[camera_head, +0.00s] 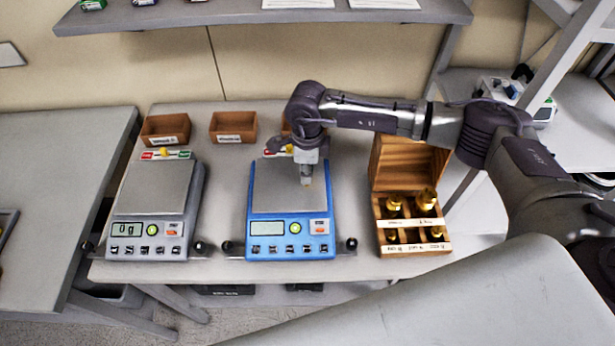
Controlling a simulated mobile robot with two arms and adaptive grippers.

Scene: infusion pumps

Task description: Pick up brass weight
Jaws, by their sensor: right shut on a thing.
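Several brass weights, one of them the large weight (427,197), stand in the compartments of an open wooden box (415,249) at the right of the table. My right gripper (307,180) points down over the pan of the blue scale (279,201). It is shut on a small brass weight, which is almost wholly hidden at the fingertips. I cannot tell whether that weight touches the pan. The blue scale's display looks blank. My left gripper is not in view.
A grey scale (158,188) reading 0 g stands at the left of the table (222,183). Small wooden trays, one of them the left tray (166,129), line the back. A shelf (230,16) hangs above. The table between the two scales is clear.

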